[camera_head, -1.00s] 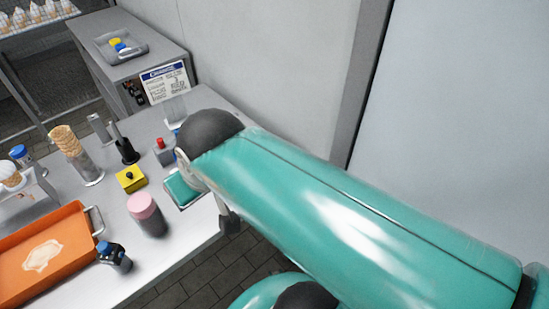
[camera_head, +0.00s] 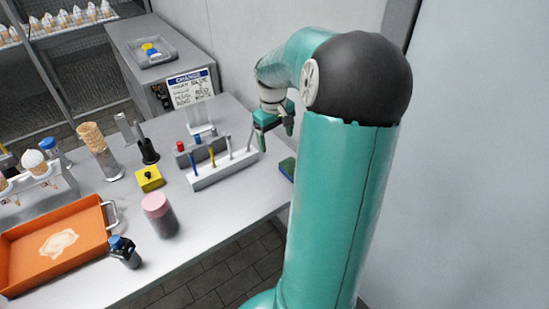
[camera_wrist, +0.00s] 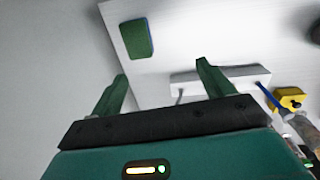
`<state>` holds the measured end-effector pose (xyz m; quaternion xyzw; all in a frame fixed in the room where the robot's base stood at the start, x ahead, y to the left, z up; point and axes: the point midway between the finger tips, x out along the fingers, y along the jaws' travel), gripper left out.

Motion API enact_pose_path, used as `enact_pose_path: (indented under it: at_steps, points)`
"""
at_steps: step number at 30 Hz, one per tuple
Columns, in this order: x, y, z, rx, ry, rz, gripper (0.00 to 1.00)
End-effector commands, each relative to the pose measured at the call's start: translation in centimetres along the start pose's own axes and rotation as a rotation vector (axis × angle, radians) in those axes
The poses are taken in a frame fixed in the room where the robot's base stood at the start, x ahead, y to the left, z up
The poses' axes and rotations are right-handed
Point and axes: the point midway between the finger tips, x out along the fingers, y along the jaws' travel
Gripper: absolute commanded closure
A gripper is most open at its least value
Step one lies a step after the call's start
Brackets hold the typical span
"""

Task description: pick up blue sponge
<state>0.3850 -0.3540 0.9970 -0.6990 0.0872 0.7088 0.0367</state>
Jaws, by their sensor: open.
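A small sponge-like block, green on its broad face with a blue edge, lies on the white table near its right edge in the head view (camera_head: 287,168). It also shows in the wrist view (camera_wrist: 137,38), above and between the two fingers. My gripper (camera_head: 276,135) hangs over the right part of the table, above and a little behind the sponge. In the wrist view, my gripper (camera_wrist: 162,70) has its green fingers apart, with nothing between them. The sponge is partly hidden by my arm in the head view.
A white rack (camera_head: 222,168) with several pens stands just left of the sponge. A yellow block (camera_head: 149,179), a pink-lidded jar (camera_head: 158,214) and an orange tray (camera_head: 85,216) are further left. A wall is at the right.

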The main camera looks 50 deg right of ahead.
Motion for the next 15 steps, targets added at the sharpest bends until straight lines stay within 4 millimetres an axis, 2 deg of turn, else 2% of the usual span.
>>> enact_pose_path:
  at_steps: [1,3,6,11,15]
  points:
    - [1.2,2.2,0.4,0.022,-0.002,-0.026,0.2]
    - [2.1,4.1,0.8,0.037,0.001,-0.05,0.2]
    - [3.0,5.8,1.3,0.048,0.004,-0.069,0.2]
    - [4.5,6.2,1.4,0.049,0.004,-0.078,0.2]
    - [7.2,5.8,1.4,0.048,0.003,-0.079,0.2]
